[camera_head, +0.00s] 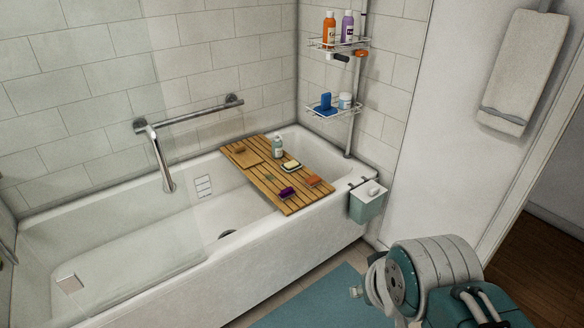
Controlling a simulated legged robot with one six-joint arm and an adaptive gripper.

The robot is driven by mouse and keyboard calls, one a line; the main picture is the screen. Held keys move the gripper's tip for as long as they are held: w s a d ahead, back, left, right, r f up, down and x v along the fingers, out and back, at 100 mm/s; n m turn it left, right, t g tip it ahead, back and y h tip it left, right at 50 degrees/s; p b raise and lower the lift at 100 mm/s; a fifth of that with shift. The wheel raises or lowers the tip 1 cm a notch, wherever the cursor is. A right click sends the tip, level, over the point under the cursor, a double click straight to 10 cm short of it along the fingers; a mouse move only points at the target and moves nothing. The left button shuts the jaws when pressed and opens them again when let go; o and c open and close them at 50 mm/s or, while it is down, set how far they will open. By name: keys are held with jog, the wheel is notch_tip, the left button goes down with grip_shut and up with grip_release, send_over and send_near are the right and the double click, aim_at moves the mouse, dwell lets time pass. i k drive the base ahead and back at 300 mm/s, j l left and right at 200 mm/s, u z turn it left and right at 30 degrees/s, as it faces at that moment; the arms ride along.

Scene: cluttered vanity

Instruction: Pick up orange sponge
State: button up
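A small orange block, which looks like the orange sponge (313,180), lies on the slatted wooden bath tray (262,183), near its right edge. The tray spans the bathtub. A purple sponge (287,193) lies just left of and nearer than the orange one. Part of my teal and grey arm (437,268) shows at the lower right, well apart from the tray and the sponge. I cannot make out my gripper's fingers in this view.
The tray also holds a bottle (278,147) and a soap dish (291,166). A teal bin (366,203) hangs on the tub's outer right end. A corner shelf (334,108) with bottles and a blue sponge stands behind. A blue mat (318,300) covers floor before the tub.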

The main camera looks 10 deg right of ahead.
aim_at(312, 181)
jog(key=i+l+u, duration=0.3)
jog(key=i+l, duration=0.3)
jog(key=i+l+u, duration=0.15)
jog(key=i+l, duration=0.2)
jog(key=i+l+u, duration=0.1)
jog(key=i+l, duration=0.2)
jog(key=i+l+u, duration=0.15)
jog(key=i+l, duration=0.15)
jog(key=l, duration=0.2)
jog(key=i+l+u, duration=0.15)
jog(key=l, duration=0.25)
jog(key=i+l+u, duration=0.15)
jog(key=i+l, duration=0.15)
jog(key=l, duration=0.2)
